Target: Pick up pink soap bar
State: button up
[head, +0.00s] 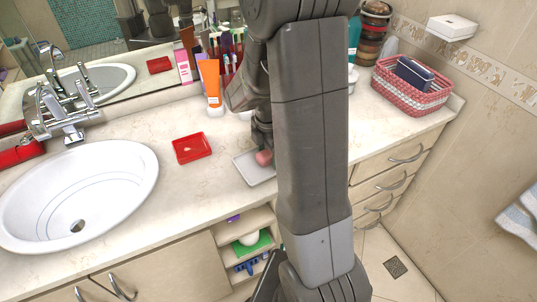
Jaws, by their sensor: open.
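The pink soap bar (264,158) shows just below my gripper, over a small white rectangular tray (261,177) on the counter. My arm hides its right side and part of the tray. My gripper (262,142) points down at the soap, with its fingers dark and small in this view. It is open. I cannot tell whether the fingers straddle the soap or touch it.
A red dish (192,148) lies left of the tray, and a white sink (80,195) is farther left. An orange tube (211,86) and brushes stand behind. A red-and-white basket (412,85) is at the right. Open shelves (245,238) lie below the counter edge.

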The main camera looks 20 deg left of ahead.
jog(key=shift+f, duration=0.1)
jog(key=c, duration=1.1)
